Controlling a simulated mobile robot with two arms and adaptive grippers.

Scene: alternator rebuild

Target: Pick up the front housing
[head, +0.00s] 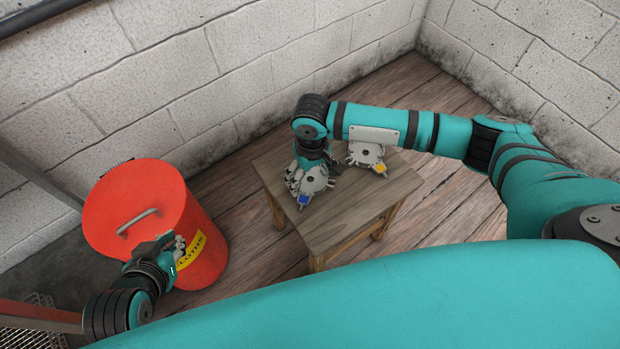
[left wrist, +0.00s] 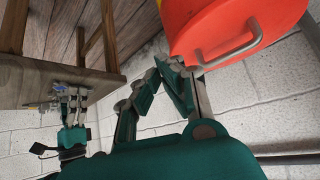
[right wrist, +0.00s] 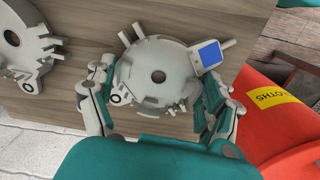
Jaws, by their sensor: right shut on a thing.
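A round grey metal housing (head: 317,181) with a blue square on one lug is at the wooden table's left side. My right gripper (head: 305,178) comes down on it from above and is shut on it. The right wrist view shows this housing (right wrist: 155,62) with one finger on either side of its rim. Whether it touches the tabletop is unclear. A second grey housing (head: 366,154) with a yellow square lies farther back; part of it also shows in the right wrist view (right wrist: 22,45). My left gripper (head: 174,250) is empty in front of the red bin, its fingertips together (left wrist: 156,72).
The wooden table (head: 355,215) has bare top toward its front and right. A red lidded bin (head: 120,205) with a yellow label stands left of it. Block walls (head: 250,60) close off the back and right. Plank floor (head: 240,240) lies between bin and table.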

